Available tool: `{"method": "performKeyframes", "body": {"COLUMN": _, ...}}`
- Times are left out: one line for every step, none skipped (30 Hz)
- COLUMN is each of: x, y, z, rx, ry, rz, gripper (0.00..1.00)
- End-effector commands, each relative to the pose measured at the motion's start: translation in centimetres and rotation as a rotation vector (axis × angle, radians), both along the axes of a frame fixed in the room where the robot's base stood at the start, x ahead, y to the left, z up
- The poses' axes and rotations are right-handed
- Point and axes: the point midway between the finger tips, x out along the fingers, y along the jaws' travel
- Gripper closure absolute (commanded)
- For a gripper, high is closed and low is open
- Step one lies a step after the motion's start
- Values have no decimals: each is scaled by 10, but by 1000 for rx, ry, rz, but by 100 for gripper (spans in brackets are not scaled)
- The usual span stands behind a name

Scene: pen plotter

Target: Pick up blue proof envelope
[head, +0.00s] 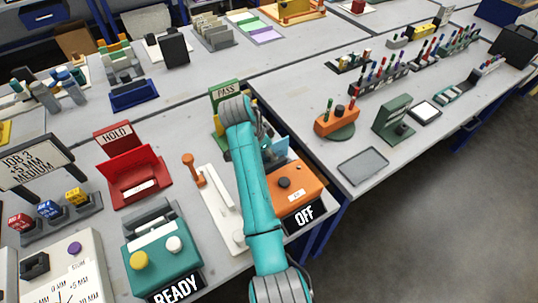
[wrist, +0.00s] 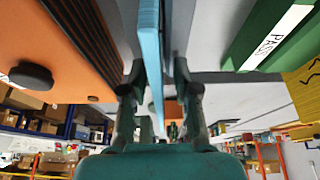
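The blue proof envelope (wrist: 150,40) is a thin light-blue sheet standing on edge in the wrist view. It runs down between the two fingers of my gripper (wrist: 158,80). The fingers are apart, one on each side of the envelope. The left finger is close to it and a clear gap shows on the right, so the gripper looks open. In the head view a light-blue piece of the envelope (head: 282,148) shows just right of my teal arm, behind the orange device. My fingertips are mostly hidden by the arm there.
The orange device (head: 297,192) with a black knob and an OFF sign is close on the right of my arm. A green PASS holder (head: 224,90) stands behind it. A red HOLD tray (head: 133,178) and a teal READY box (head: 160,252) are to the left.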

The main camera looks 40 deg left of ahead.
Motion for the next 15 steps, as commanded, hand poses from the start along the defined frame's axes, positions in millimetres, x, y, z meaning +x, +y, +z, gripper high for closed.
{"method": "performKeyframes", "body": {"x": 0, "y": 0, "z": 0, "rx": 0, "ry": 0, "rz": 0, "gripper": 88}}
{"method": "performKeyframes", "body": {"x": 0, "y": 0, "z": 0, "rx": 0, "ry": 0, "rz": 0, "gripper": 96}}
{"method": "performKeyframes", "body": {"x": 0, "y": 0, "z": 0, "rx": 0, "ry": 0, "rz": 0, "gripper": 100}}
{"method": "performKeyframes", "body": {"x": 0, "y": 0, "z": 0, "rx": 0, "ry": 0, "rz": 0, "gripper": 100}}
{"method": "performKeyframes", "body": {"x": 0, "y": 0, "z": 0, "rx": 0, "ry": 0, "rz": 0, "gripper": 100}}
{"method": "performKeyframes", "body": {"x": 0, "y": 0, "z": 0, "rx": 0, "ry": 0, "rz": 0, "gripper": 100}}
{"method": "performKeyframes", "body": {"x": 0, "y": 0, "z": 0, "rx": 0, "ry": 0, "rz": 0, "gripper": 100}}
{"method": "performKeyframes", "body": {"x": 0, "y": 0, "z": 0, "rx": 0, "ry": 0, "rz": 0, "gripper": 100}}
{"method": "performKeyframes", "body": {"x": 0, "y": 0, "z": 0, "rx": 0, "ry": 0, "rz": 0, "gripper": 100}}
{"method": "performKeyframes", "body": {"x": 0, "y": 0, "z": 0, "rx": 0, "ry": 0, "rz": 0, "gripper": 100}}
{"method": "performKeyframes", "body": {"x": 0, "y": 0, "z": 0, "rx": 0, "ry": 0, "rz": 0, "gripper": 100}}
{"method": "performKeyframes", "body": {"x": 0, "y": 0, "z": 0, "rx": 0, "ry": 0, "rz": 0, "gripper": 100}}
{"method": "performKeyframes", "body": {"x": 0, "y": 0, "z": 0, "rx": 0, "ry": 0, "rz": 0, "gripper": 100}}
{"method": "performKeyframes", "body": {"x": 0, "y": 0, "z": 1, "rx": 0, "ry": 0, "rz": 0, "gripper": 100}}
{"method": "performKeyframes", "body": {"x": 0, "y": 0, "z": 3, "rx": 1, "ry": 0, "rz": 0, "gripper": 100}}
